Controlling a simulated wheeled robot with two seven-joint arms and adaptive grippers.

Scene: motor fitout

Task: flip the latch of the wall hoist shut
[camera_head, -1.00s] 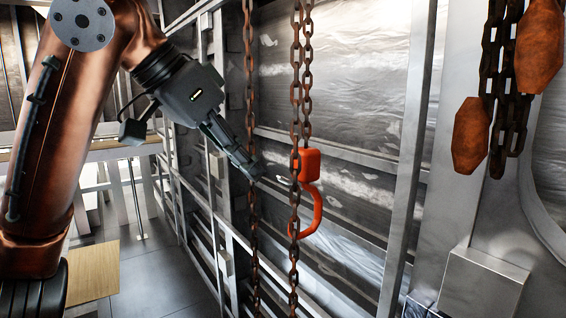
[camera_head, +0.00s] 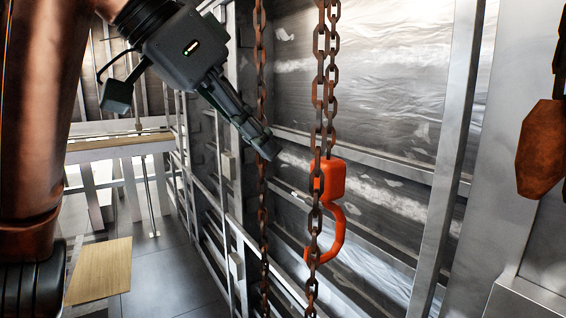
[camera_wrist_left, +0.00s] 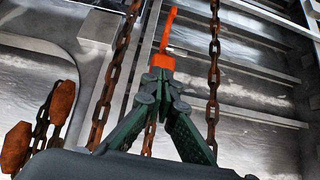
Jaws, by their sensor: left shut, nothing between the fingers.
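The wall hoist has an orange-red hook block (camera_head: 332,181) with a curved hook (camera_head: 336,240) below it. It hangs among rusty chains (camera_head: 320,120) in front of the metal wall. My left gripper (camera_head: 270,148) is shut and empty, up and left of the block, with a gap between them in the head view. In the left wrist view, my closed fingertips (camera_wrist_left: 158,76) point at the orange block (camera_wrist_left: 162,61) and overlap its edge; I cannot tell whether they touch. The hook (camera_wrist_left: 168,28) shows beyond it. I cannot make out the latch clearly. My right gripper is not in view.
Another rusty chain (camera_head: 263,210) hangs close beside my left fingertips. A brown faceted weight (camera_head: 541,150) hangs at the right. Metal wall posts (camera_head: 447,160) and railings stand around the hoist. Open floor (camera_head: 165,275) lies at lower left.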

